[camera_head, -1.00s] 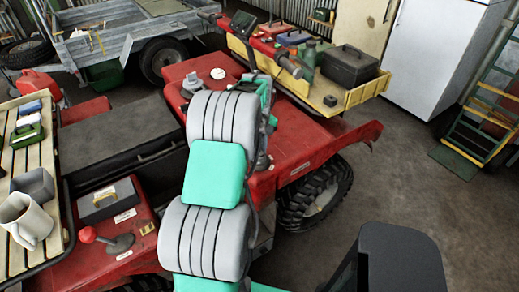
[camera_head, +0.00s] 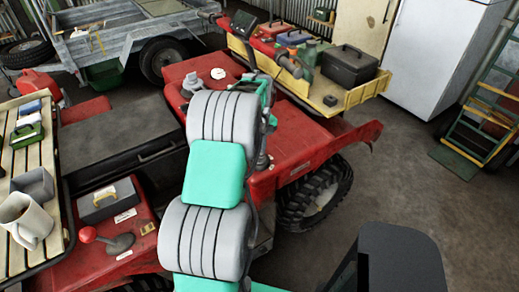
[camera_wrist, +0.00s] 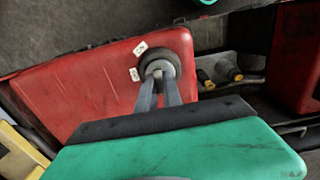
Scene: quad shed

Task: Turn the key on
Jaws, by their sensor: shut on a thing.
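In the wrist view, a round dark ignition switch (camera_wrist: 172,57) with a grey rim sits on the red quad panel (camera_wrist: 75,92). Two small white labels (camera_wrist: 140,47) are beside it. The fingers of my gripper (camera_wrist: 158,76) meet at the switch face, shut on the key there. The key is mostly hidden by the fingertips, so its turn angle cannot be told. In the head view, the red quad (camera_head: 300,140) stands in the middle; my arm crosses in front of it and hides the switch and fingertips.
A yellow front rack (camera_head: 362,93) holds a dark toolbox (camera_head: 349,66) and other items. A slatted rear rack (camera_head: 32,160) carries a mug (camera_head: 25,220). A red-knobbed lever (camera_head: 88,234) stands at lower left. The floor at right is clear before a hand truck (camera_head: 480,130).

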